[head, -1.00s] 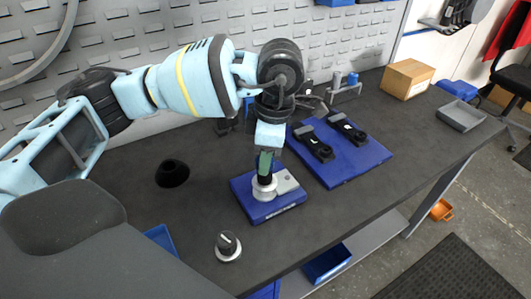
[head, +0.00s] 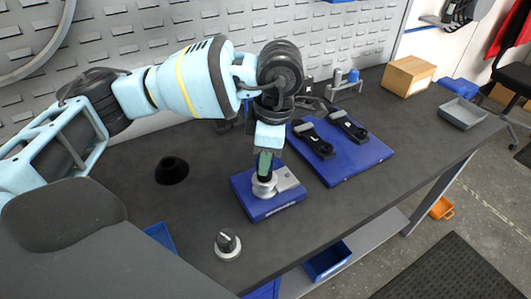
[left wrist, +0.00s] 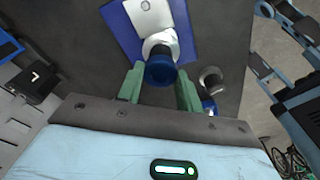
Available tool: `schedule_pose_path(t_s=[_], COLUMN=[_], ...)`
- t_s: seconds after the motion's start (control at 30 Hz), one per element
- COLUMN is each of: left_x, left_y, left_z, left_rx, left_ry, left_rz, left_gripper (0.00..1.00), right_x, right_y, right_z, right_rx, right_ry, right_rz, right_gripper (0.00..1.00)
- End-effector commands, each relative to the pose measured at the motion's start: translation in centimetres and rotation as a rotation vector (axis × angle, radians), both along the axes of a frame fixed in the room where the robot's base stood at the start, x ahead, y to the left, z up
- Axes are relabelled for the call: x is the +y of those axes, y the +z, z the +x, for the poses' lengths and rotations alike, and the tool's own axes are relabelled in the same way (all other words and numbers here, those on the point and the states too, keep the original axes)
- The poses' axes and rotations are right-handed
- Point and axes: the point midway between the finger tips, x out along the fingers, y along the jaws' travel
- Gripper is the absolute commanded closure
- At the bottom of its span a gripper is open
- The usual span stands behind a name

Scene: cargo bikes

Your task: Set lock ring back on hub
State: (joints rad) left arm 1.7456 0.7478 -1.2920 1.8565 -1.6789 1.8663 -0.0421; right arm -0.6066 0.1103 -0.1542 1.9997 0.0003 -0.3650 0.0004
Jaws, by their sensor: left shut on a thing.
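My left gripper (head: 264,172) points down over the small blue stand (head: 243,202), its green fingertips around a round silver piece (head: 265,188), which I take to be the lock ring on or just over the hub. In the left wrist view, a dark blue round cap (left wrist: 160,71) sits between the fingers (left wrist: 160,84), with silver round metal (left wrist: 159,44) beyond it. The gripper is shut on this piece. The fingers hide the seat, so I cannot tell if the ring touches the hub. A grey metal block (head: 286,179) lies on the stand. My right gripper is not in view.
A black knob on a pale round base (head: 228,246) stands near the table's front edge. A black cone-shaped piece (head: 172,171) is at the left. A blue board (head: 360,160) with two black parts lies behind right. A cardboard box (head: 407,77) and grey tray (head: 461,113) stand farther right.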

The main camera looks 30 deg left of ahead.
Motion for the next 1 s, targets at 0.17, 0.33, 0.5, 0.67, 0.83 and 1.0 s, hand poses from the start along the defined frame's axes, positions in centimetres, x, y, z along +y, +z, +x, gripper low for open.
schedule_pose_path(t_s=[0.17,0.33,0.5,0.67,0.83,1.0], left_x=[0.0,0.0,0.0,0.0,-0.2,-0.4], left_y=[-0.1,-0.1,-0.1,-0.1,0.9,3.6], left_z=[0.0,0.0,0.0,0.0,0.1,0.3], left_rx=[0.001,0.001,0.001,0.001,-0.002,-0.003], left_ry=[0.0,0.0,0.0,0.0,0.0,0.001], left_rz=[0.0,0.0,0.0,0.0,-0.001,0.0], left_gripper=[0.86,0.5,0.39,0.39,0.39,0.39], right_x=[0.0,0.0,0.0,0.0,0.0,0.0], right_y=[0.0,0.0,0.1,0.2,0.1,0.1], right_z=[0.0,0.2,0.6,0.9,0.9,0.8], right_rx=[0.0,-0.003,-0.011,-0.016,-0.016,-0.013], right_ry=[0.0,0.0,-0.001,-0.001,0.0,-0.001], right_rz=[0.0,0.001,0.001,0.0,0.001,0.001], right_gripper=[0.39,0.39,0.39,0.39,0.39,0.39])
